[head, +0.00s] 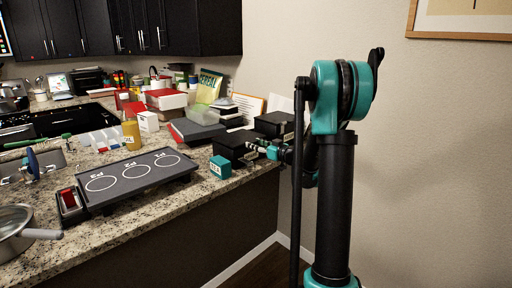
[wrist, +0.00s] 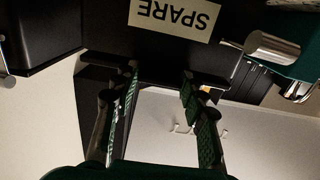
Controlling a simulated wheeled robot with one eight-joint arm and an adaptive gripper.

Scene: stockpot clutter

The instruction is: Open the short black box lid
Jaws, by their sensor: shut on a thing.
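The short black box (head: 232,144) stands near the counter's right end in the head view. Its dark surface with a white SPARE label, upside down, fills the top of the wrist view (wrist: 120,35). My gripper (head: 262,149) is at the box's right side. In the wrist view my gripper (wrist: 160,72) has its two fingers apart, with their tips at the box's dark edge, shut on the lid. The exact contact is too dark to make out. I see no clear gap between lid and box.
Another black box (head: 275,123) stands just behind. A black three-ring panel (head: 135,178) lies to the left. Books, cartons and a clear tub crowd behind. A wall is on the right.

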